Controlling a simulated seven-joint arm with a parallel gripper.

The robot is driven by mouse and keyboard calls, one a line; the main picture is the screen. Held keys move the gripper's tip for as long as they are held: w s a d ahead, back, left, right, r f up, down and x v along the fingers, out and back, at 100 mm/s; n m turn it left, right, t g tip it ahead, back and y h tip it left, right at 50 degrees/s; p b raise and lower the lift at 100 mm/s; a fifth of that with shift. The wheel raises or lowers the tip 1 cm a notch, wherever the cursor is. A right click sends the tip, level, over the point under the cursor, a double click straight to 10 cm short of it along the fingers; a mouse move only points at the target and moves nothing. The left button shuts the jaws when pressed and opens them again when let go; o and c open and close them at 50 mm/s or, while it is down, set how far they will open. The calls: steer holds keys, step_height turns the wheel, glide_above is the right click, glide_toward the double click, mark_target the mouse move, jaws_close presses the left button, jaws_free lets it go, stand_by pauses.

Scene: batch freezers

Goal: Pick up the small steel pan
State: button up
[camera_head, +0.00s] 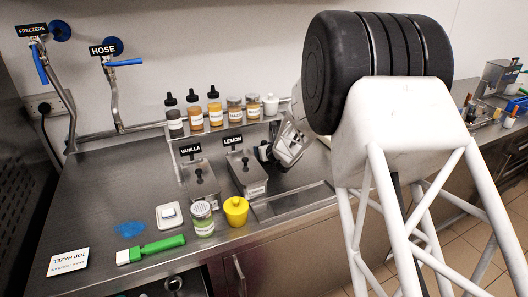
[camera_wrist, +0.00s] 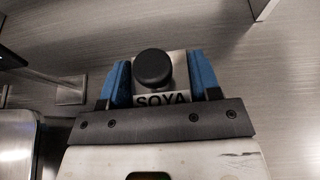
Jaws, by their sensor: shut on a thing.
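In the wrist view the two blue fingers of my gripper (camera_wrist: 160,72) are shut on a small pale steel pan (camera_wrist: 143,88) marked SOYA, with a round black knob. The fingers press it from left and right; its lower part is hidden behind the gripper's dark bar. In the head view my gripper (camera_head: 264,151) is right of the lemon pan, just above the counter's recessed section. There the held pan is mostly hidden by my arm, and I cannot tell whether it touches the steel.
Lidded vanilla (camera_head: 199,181) and lemon (camera_head: 247,176) pans stand close left of my gripper. Behind is a shelf of bottles and jars (camera_head: 215,110). In front are a yellow pot (camera_head: 236,211), a shaker (camera_head: 203,219) and a green-handled tool (camera_head: 150,249). The counter's left (camera_head: 105,190) is clear.

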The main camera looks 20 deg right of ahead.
mark_target(264, 141)
steer(key=shift+r, duration=0.1)
steer(key=shift+r, duration=4.95)
